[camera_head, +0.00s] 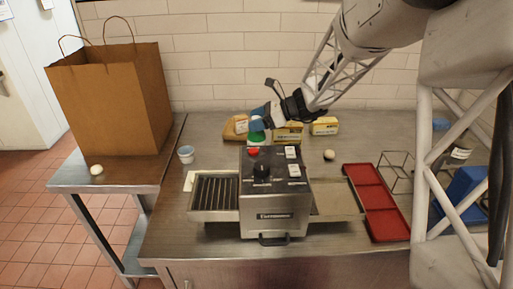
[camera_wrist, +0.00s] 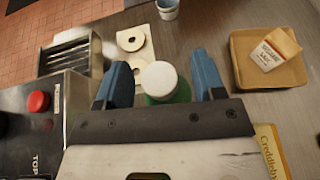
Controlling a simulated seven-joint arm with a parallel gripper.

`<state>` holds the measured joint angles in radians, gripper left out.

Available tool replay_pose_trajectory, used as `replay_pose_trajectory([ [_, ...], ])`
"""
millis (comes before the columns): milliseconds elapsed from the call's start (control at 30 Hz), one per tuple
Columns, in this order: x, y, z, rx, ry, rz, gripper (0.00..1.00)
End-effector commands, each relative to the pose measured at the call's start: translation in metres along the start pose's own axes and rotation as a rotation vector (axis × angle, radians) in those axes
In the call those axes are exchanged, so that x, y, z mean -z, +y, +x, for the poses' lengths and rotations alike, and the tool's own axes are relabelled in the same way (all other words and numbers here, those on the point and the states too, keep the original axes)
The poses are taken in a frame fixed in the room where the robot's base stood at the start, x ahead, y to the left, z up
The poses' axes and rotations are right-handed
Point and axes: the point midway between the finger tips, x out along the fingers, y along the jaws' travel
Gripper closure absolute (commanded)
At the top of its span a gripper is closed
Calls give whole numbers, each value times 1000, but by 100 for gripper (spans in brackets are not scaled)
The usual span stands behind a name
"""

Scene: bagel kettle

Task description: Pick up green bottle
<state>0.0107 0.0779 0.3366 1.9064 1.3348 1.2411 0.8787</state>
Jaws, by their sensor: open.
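The green bottle (camera_wrist: 182,93) with a white cap (camera_wrist: 159,79) stands in the wrist view between the two blue fingers of my gripper (camera_wrist: 161,80). My gripper is open, one finger on each side of the cap, and I cannot tell whether either touches it. The bottle's lower body is hidden by the gripper in the wrist view. In the head view my gripper (camera_head: 265,120) is above the counter behind the toaster, and a green part of the bottle (camera_head: 256,137) shows just below the fingers.
The toaster (camera_head: 275,200) with a red knob stands in front of the gripper. A wooden tray (camera_wrist: 292,75) holds a small carton (camera_wrist: 275,50). Yellow boxes (camera_head: 324,126) stand at the back. A cup (camera_head: 186,154) is left, a red tray (camera_head: 377,202) right, a paper bag (camera_head: 112,98) far left.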

Motion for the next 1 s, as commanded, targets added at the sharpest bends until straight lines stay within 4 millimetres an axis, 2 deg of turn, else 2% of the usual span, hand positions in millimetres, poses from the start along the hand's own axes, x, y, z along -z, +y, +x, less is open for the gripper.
replay_pose_trajectory([
  [167, 0, 0, 0, 0, 0, 0, 37],
  [200, 0, 0, 0, 0, 0, 0, 40],
  [600, 0, 0, 0, 0, 0, 0, 100],
  [1000, -1, 0, 0, 0, 0, -1, 100],
])
